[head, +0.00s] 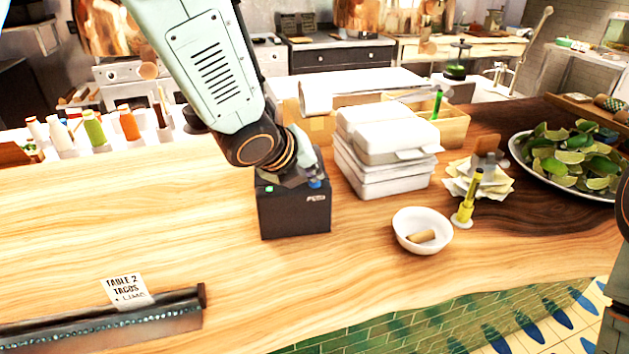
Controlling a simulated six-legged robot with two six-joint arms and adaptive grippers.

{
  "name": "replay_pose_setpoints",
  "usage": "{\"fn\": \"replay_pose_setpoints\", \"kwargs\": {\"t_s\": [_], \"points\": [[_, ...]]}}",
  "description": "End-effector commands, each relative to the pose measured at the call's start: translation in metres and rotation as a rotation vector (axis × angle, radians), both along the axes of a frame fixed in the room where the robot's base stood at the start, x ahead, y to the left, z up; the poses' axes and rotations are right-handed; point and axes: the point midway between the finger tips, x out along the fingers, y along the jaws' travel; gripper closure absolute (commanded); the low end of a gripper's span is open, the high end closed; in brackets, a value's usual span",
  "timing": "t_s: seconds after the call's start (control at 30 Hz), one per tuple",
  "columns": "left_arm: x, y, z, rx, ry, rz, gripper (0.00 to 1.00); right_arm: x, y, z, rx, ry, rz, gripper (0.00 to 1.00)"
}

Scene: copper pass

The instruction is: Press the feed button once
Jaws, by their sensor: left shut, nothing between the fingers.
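A black ticket printer (290,218) stands on the wooden counter, with a small green light (270,189) on its top left and a pale label on its front at the upper right. A small blue patch (315,184) shows at the printer's top right, beside the fingertips; it looks like the feed button, but it is partly hidden. My left gripper (308,178) is shut and empty, pointing down over the printer's top right. I cannot tell whether the fingertips touch the button. My right gripper is out of view.
White takeaway boxes (385,150) are stacked close right of the printer. A white bowl (421,232) and a yellow marker (468,200) stand farther right, near a plate of limes (570,160). A ticket rail (110,322) lies front left. The counter left of the printer is clear.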

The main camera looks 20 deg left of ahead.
Motion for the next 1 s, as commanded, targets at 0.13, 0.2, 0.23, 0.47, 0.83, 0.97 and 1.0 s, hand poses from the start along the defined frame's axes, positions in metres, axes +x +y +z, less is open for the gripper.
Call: {"fn": "replay_pose_setpoints", "kwargs": {"t_s": [0.13, 0.2, 0.23, 0.47, 0.83, 0.97, 1.0], "points": [[0.000, 0.000, -0.001, 0.001, 0.001, 0.001, 1.00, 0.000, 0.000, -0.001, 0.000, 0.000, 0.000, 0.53], [0.000, 0.000, -0.001, 0.001, 0.001, 0.001, 1.00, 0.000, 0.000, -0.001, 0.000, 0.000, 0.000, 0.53], [0.000, 0.000, -0.001, 0.001, 0.001, 0.001, 1.00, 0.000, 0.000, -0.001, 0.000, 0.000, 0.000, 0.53], [0.000, 0.000, 0.001, 0.000, 0.001, 0.000, 1.00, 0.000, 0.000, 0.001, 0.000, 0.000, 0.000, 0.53], [0.001, 0.001, 0.018, -0.001, 0.000, 0.001, 1.00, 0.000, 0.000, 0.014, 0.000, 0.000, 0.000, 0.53], [0.001, 0.001, 0.017, -0.001, 0.000, 0.001, 1.00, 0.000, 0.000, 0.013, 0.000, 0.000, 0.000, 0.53], [0.001, 0.001, 0.017, -0.001, 0.000, 0.001, 1.00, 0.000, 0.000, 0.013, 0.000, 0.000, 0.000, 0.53]]}}
